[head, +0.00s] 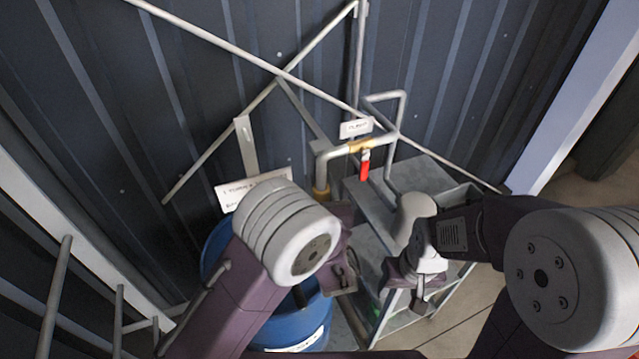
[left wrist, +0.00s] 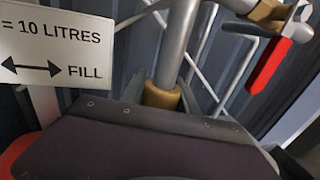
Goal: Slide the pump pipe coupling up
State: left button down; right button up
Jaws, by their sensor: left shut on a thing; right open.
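The brass pump pipe coupling (head: 321,193) sits around the lower part of the grey vertical pipe. It also shows in the left wrist view (left wrist: 162,94), with its lower end hidden by my gripper's dark body. My left gripper (left wrist: 165,97) is shut on the coupling, with grey finger parts close on both sides of it. In the head view my left arm hides most of that gripper. My right gripper (head: 404,290) is open and empty, low in front of the metal stand, away from the coupling.
A red valve handle (head: 364,168) hangs from the horizontal pipe, right of the coupling. A blue drum (head: 300,325) stands below my left arm. A white sign (head: 232,190) is left of the pipe. The grey metal stand (head: 420,175) is at right.

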dwell(0.7)
pick_arm(q)
notch_tip(320, 180, up, 5)
jog(key=shift+r+p, duration=0.1)
jog(key=shift+p, duration=0.85)
jog(key=shift+r, duration=0.25)
jog(key=c, duration=0.9)
grip_release()
jog(key=shift+w+f, duration=0.1)
